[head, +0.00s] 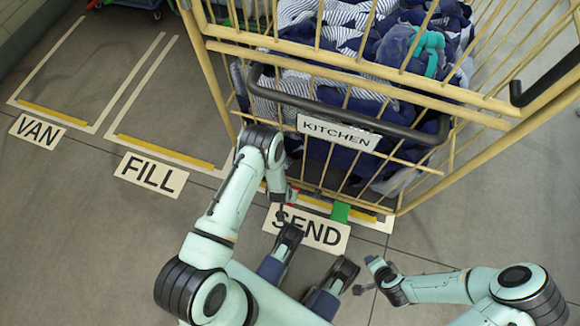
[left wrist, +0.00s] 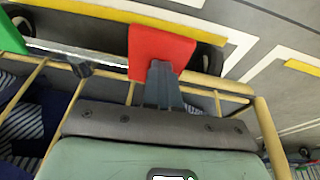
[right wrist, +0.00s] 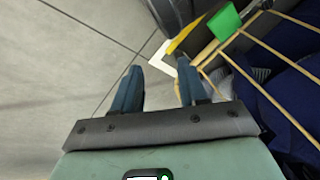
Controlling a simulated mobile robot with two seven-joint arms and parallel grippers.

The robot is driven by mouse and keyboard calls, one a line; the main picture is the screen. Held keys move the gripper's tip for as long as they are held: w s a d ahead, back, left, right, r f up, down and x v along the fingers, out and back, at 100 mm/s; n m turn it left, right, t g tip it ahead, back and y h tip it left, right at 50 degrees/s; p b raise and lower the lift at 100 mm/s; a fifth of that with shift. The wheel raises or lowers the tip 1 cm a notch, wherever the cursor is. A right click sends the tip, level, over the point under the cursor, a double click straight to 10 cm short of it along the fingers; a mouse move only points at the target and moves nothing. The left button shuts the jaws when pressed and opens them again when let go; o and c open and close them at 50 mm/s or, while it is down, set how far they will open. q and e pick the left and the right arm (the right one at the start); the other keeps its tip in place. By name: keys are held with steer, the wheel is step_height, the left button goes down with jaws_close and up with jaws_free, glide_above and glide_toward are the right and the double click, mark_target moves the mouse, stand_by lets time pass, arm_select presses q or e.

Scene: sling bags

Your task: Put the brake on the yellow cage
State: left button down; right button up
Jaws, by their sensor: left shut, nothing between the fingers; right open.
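The yellow cage (head: 375,66) is a wire roll cage with a black handle and a KITCHEN label, standing over the SEND bay. Low on its near side are a red pedal (left wrist: 150,45) and a green pedal (head: 340,211). The green one also shows in the right wrist view (right wrist: 226,21). My left gripper (head: 282,208) is shut and empty. Its fingertips overlap the red pedal in the left wrist view (left wrist: 160,68); I cannot tell whether they touch. My right gripper (head: 366,275) is open and empty, to the right of the SEND sign, apart from the cage.
Dark and striped bags (head: 310,95) fill the cage. The SEND sign (head: 308,229) lies on the floor before it. The FILL bay (head: 160,120) and VAN bay (head: 80,75) to the left are empty. Floor to the right is clear.

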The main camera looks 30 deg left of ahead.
arm_select(q)
steer(key=f+b, duration=0.1)
steer(key=f, duration=0.1)
steer(key=a+f+b, duration=0.1)
steer(key=shift+s+a+f, duration=0.1)
steer(key=shift+s+f, duration=0.05)
steer(key=shift+f, duration=0.25)
steer(key=shift+f+b, duration=0.4)
steer(key=shift+f, duration=0.15)
arm_select(e)
steer(key=s+d+f+g, duration=0.1)
steer(key=s+f+g, duration=0.1)
steer(key=s+f, duration=0.3)
steer(key=shift+s+f, duration=0.3)
steer(key=shift+s, duration=0.3)
arm_select(q)
steer(key=shift+s, duration=0.1)
